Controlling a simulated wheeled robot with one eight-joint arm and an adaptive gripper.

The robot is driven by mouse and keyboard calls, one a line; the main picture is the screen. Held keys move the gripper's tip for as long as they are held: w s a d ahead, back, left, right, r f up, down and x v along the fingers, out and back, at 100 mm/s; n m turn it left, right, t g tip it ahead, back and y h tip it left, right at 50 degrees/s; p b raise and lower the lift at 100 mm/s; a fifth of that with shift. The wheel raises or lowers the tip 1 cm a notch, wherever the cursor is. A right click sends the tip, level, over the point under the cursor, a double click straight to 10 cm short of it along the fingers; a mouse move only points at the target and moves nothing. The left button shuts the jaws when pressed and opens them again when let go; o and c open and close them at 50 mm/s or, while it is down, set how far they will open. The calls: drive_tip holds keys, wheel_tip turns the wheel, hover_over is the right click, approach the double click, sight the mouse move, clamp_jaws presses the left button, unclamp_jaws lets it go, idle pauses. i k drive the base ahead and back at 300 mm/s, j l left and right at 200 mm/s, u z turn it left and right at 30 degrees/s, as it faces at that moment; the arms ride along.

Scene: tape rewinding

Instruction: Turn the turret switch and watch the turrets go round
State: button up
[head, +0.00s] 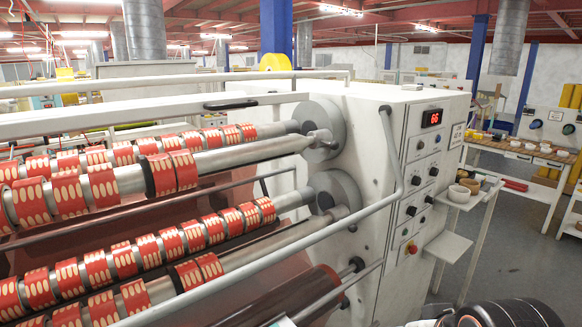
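The rewinding machine (365,110) fills the middle of the head view. Its white control panel (425,160) faces right and carries a red display (432,118) reading 66. Several black knobs and switches sit below the display, among them one knob (416,181) and another lower down (411,211); I cannot tell which is the turret switch. A red button (412,249) is near the bottom. Two round grey turret discs (322,116) (335,188) carry shafts with red-and-cream tape rolls (104,187). My gripper is not visible; a dark part of my arm shows at bottom right.
A white guard rail (290,238) runs diagonally in front of the rolls, up to the panel's left edge. A small shelf (467,194) with tape rings stands right of the panel. A wooden workbench (520,152) is farther right. Grey floor (510,245) between them is clear.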

sight(428, 199)
drive_tip(key=i+l+z, duration=0.5)
drive_tip(key=i, duration=0.25)
